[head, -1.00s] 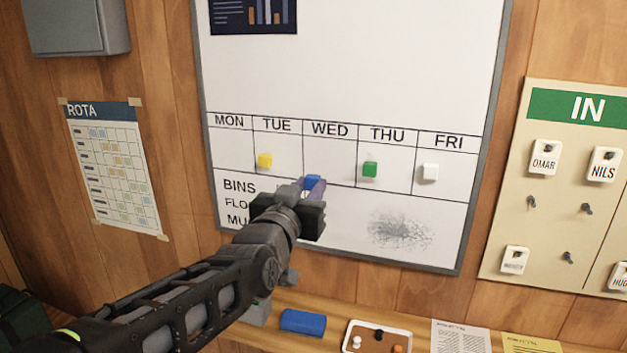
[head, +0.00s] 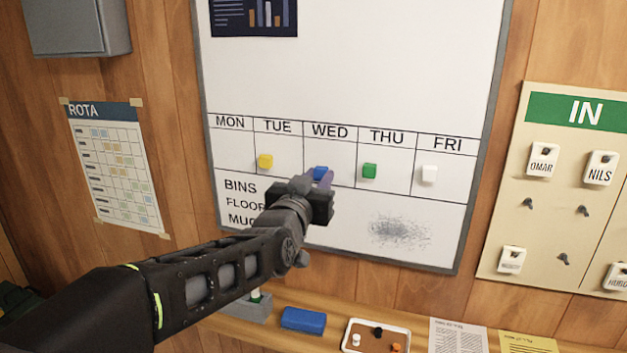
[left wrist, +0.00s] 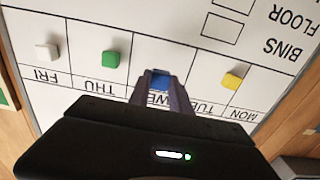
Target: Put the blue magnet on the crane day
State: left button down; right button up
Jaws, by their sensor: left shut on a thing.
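The blue magnet (head: 321,173) is at the whiteboard in the lower part of the WED column. My left gripper (head: 324,181) is shut on it, and the fingers partly hide it in the head view. In the left wrist view the blue magnet (left wrist: 160,80) sits between the two fingers (left wrist: 160,84), over the WED box. Whether it touches the board is hard to tell. The whiteboard (head: 350,75) has a week grid with MON, TUE, WED, THU and FRI. Nothing in view spells out which day is the crane day. My right gripper is not in view.
A yellow magnet (head: 265,161) is under TUE, a green magnet (head: 369,171) under THU and a white magnet (head: 429,174) under FRI. The MON box is empty. Below, a shelf (head: 270,335) holds a blue eraser (head: 303,319) and a small tray (head: 350,349).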

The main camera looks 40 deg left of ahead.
pick_arm(q)
jog(key=p+x, duration=0.1)
jog(key=x, duration=0.1)
jog(key=shift+w+a, duration=0.1)
jog(key=shift+w, duration=0.25)
jog(key=shift+w+a, duration=0.1)
jog(key=shift+w, duration=0.05)
jog(key=shift+b, duration=0.4)
jog(key=shift+b, duration=0.65)
dwell(0.8)
jog(key=shift+x, duration=0.85)
dwell(1.4)
dwell(1.6)
